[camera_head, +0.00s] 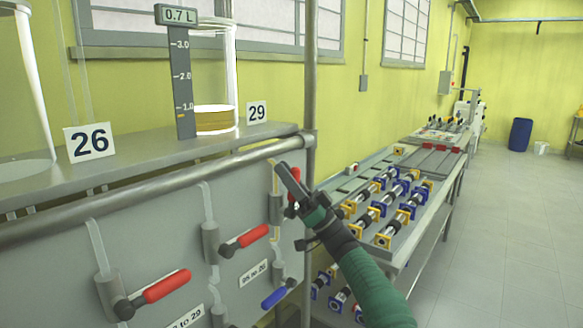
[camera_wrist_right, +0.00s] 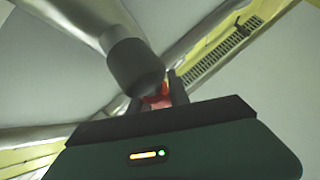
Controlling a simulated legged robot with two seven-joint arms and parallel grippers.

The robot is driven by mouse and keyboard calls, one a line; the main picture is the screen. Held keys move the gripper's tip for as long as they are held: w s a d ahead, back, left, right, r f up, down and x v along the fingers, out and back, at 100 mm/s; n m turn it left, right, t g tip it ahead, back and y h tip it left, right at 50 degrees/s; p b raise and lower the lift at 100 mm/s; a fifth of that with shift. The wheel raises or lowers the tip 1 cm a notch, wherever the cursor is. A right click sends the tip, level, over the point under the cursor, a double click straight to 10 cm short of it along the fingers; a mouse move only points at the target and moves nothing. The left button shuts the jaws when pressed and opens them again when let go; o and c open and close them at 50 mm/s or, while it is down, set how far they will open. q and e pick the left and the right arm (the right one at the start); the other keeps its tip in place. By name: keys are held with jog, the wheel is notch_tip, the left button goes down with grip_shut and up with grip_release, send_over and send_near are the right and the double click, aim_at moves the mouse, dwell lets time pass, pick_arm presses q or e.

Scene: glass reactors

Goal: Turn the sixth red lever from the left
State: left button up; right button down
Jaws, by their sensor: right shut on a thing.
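In the head view, a red lever (camera_head: 295,174) on a grey valve at the right end of the panel is partly hidden by my right gripper (camera_head: 285,175). In the right wrist view the red handle (camera_wrist_right: 158,100) sits between the two dark fingers of my right gripper (camera_wrist_right: 160,88), beside a grey valve body (camera_wrist_right: 135,66). The gripper is shut on it. Two other red levers, one lower left (camera_head: 167,286) and one in the middle (camera_head: 252,236), stick out to the right and slope up. The panel's left part is out of view, so I cannot count the levers. My left gripper is not in view.
A blue lever (camera_head: 274,298) sits low on the panel, below my right gripper. A pipe rail (camera_head: 170,182) runs above the levers. A glass vessel (camera_head: 215,85) marked 29 stands on the shelf.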

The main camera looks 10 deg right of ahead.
jog(key=shift+s+a+f+n+g+y+p, duration=0.15)
jog(key=shift+n+g+y, duration=0.1)
jog(key=shift+n+g, duration=0.35)
jog(key=shift+a+n+g+y+p, duration=0.2)
jog(key=shift+n+g+y, duration=0.1)
jog(key=shift+n+g, duration=0.3)
jog(key=shift+s+a+f+n+g+y+p, duration=0.15)
jog(key=shift+n+g+y, duration=0.1)
jog(key=shift+n+g, duration=0.3)
jog(key=c, duration=1.2)
grip_release()
jog(key=shift+w, duration=0.15)
jog(key=shift+c, duration=0.2)
jog(key=shift+r, duration=0.15)
jog(key=v, duration=1.7)
